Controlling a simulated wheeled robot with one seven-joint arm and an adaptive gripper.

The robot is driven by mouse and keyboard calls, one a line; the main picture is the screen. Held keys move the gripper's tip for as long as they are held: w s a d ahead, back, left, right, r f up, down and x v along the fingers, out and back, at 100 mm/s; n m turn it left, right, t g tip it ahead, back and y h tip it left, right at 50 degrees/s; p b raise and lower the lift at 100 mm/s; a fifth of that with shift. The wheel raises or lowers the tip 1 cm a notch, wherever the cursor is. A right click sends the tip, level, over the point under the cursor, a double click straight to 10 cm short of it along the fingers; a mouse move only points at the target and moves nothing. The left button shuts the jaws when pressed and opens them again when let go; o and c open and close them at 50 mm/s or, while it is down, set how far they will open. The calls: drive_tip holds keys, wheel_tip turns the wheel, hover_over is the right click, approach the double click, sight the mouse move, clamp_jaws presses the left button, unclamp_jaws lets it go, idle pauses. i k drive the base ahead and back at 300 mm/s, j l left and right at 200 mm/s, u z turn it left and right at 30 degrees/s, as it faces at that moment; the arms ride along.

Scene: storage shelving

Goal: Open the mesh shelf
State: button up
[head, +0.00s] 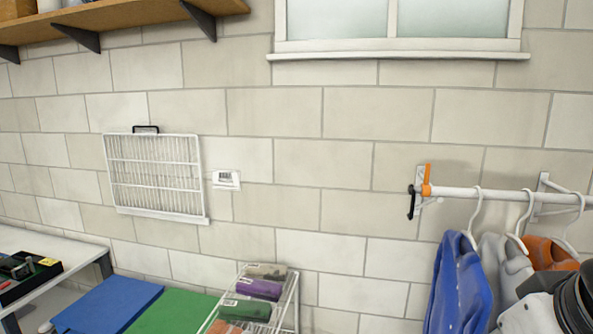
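The white mesh shelf (155,175) is folded flat against the block wall, left of centre in the head view. It has a black handle (145,129) at its top edge and a solid white lip along its bottom edge. Part of my arm shows in the lower right corner, well to the right of the mesh shelf. My gripper's fingers cannot be made out.
A rail (505,195) with hanging clothes (457,280) is at the right, beside my arm. A wire rack (292,300) with rolled items stands low in the middle. A table (75,262) is at lower left, a wooden shelf (120,14) above.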

sight(106, 158)
drive_tip(key=i+j, duration=0.15)
drive_tip(key=j, duration=0.25)
drive_tip(key=i+j+z, duration=0.15)
drive_tip(key=j, duration=0.65)
drive_tip(key=i+j+z, duration=0.1)
drive_tip(key=j, duration=0.3)
drive_tip(key=i+j, duration=0.15)
drive_tip(key=j, duration=0.3)
drive_tip(key=i+z, duration=0.05)
